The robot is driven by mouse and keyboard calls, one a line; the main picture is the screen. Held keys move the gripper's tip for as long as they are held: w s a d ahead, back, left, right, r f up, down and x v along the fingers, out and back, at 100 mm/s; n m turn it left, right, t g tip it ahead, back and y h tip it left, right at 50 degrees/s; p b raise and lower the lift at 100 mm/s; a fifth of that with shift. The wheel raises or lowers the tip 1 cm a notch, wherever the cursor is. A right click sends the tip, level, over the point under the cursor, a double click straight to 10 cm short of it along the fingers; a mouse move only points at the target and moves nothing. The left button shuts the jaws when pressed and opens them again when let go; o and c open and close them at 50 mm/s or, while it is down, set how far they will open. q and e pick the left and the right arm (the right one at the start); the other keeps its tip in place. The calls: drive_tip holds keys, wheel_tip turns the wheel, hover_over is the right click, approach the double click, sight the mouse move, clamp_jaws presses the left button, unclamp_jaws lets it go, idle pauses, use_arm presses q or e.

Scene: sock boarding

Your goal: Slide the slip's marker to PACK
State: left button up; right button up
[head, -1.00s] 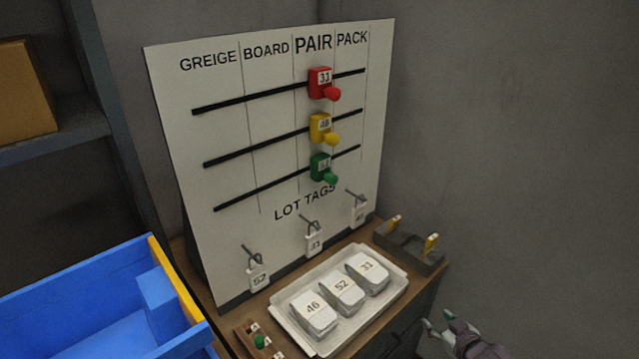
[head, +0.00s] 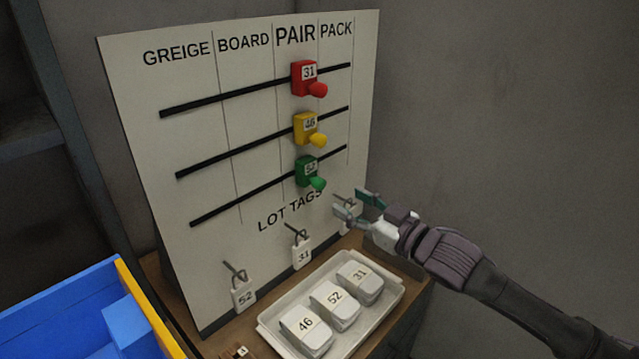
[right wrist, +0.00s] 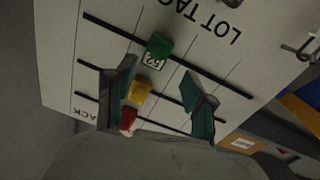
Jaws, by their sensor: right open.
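The white board (head: 140,90) has columns GREIGE, BOARD, PAIR and PACK and three black slots. The red marker 31 (head: 309,78), yellow marker 46 (head: 309,129) and green marker 52 (head: 309,173) all sit in the PAIR column, each with a knob. My right gripper (head: 356,204) is open and empty, in front of the board's lower right, just right of and below the green marker. In the right wrist view, turned over, the green (right wrist: 160,46), yellow (right wrist: 140,91) and red (right wrist: 128,119) markers show around and between the open fingers. My left gripper is out of view.
Lot tags 52 (head: 243,296) and 31 (head: 301,252) hang on hooks below; a third tag is partly hidden by my gripper. A white tray (head: 268,325) holds packets 46, 52 and 31. A blue bin (head: 60,315) stands at lower left.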

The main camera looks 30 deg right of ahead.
sight(323, 187)
drive_tip(key=p+x, duration=0.1)
drive_tip(key=x, duration=0.7)
drive_tip(key=shift+w+p, duration=0.2)
drive_tip(key=shift+p, duration=0.2)
drive_tip(key=shift+w+a+f, duration=0.1)
drive_tip(key=shift+w+a, duration=0.15)
drive_tip(key=shift+w, duration=0.4)
clamp_jaws()
